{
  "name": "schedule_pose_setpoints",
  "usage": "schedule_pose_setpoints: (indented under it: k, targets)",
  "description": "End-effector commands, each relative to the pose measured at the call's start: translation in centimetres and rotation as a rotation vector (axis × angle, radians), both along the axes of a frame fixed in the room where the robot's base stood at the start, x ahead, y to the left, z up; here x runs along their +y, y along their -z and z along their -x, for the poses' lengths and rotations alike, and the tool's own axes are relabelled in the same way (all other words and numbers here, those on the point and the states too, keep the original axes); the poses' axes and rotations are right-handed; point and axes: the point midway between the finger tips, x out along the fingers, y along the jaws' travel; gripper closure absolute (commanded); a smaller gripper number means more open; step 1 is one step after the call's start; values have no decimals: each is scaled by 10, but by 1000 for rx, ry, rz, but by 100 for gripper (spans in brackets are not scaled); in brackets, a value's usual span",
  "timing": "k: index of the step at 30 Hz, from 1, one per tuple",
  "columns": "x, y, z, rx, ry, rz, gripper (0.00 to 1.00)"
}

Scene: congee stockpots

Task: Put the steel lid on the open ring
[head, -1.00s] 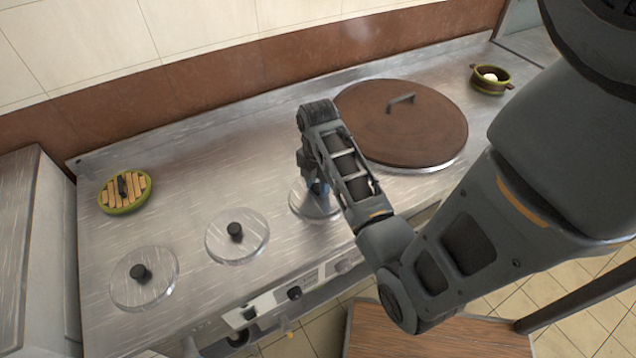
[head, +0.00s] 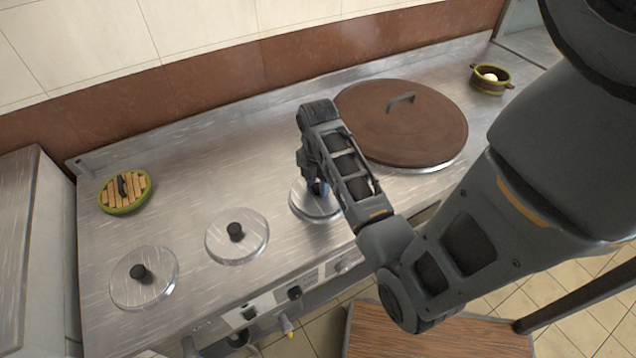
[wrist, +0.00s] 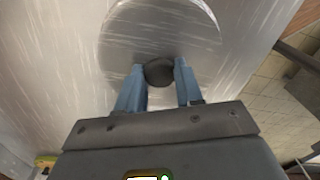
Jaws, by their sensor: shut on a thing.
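A round steel lid (head: 304,207) lies at counter level at the right end of a row of three steel lids. My gripper (wrist: 160,82) is shut on its black knob (wrist: 159,72), with a blue finger on each side. Two more steel lids with black knobs, the middle one (head: 252,246) and the left one (head: 155,291), lie on the counter. I cannot see an open ring; whatever is under the held lid is hidden.
A large brown lid (head: 425,130) with a bar handle covers a big pot opening behind my arm. A green-rimmed pot with a slatted wooden top (head: 124,192) stands at the left. A small brown pot (head: 490,85) stands at the far right. The counter (head: 220,150) behind the lids is clear.

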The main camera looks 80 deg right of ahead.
Motion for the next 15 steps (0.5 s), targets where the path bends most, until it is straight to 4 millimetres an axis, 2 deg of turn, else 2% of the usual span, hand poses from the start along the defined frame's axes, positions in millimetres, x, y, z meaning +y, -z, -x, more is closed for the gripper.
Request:
schedule_pose_setpoints:
  k: [15]
  targets:
    - [0,9,0,0,0,0,98]
